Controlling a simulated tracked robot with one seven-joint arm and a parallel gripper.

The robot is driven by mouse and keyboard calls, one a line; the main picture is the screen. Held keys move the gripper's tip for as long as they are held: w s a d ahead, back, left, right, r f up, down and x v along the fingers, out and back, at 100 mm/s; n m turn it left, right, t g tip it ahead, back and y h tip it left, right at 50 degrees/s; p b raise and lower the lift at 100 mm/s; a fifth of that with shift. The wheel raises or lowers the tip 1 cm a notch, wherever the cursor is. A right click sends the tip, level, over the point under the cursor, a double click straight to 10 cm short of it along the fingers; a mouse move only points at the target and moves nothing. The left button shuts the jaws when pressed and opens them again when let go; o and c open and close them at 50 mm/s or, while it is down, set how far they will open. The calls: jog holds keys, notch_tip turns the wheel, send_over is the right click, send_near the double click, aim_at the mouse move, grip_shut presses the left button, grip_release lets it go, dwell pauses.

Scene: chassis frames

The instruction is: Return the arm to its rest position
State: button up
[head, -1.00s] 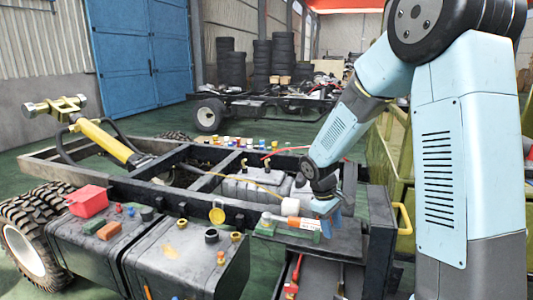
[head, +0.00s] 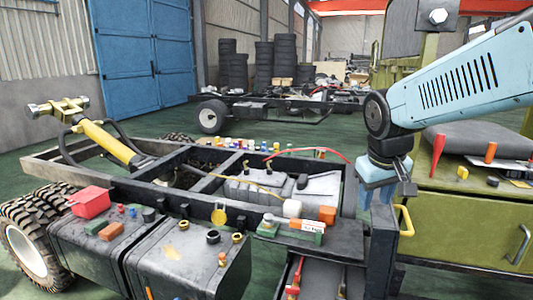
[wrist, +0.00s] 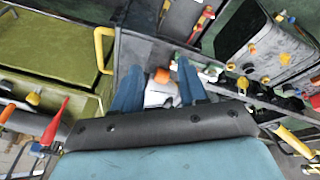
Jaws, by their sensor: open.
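My gripper (head: 376,208) hangs fingers down near the right end of the black chassis frame (head: 200,190), close to the yellow handle (head: 403,220). In the wrist view its two blue fingers (wrist: 158,88) are spread apart with no thing held between them. An orange block (head: 327,214) stands on the frame's end to the left of my gripper. In the wrist view an orange piece (wrist: 161,76) and something white show in the gap between the fingers, seen past them. My arm reaches in from the right, its forearm running up and to the right.
A green cabinet (head: 455,215) with small tools on top stands at the right, close to my gripper. A red funnel-like bin (head: 88,200) and loose parts lie on the tanks at the left. An open drawer (head: 325,275) sits below the frame's end.

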jog(key=s+r+m+t+y, duration=0.1)
jog(key=s+r+m+t, duration=0.1)
jog(key=s, duration=0.6)
jog(key=shift+s+d+r, duration=0.2)
jog(key=shift+s+r, duration=0.2)
jog(key=shift+r, duration=0.15)
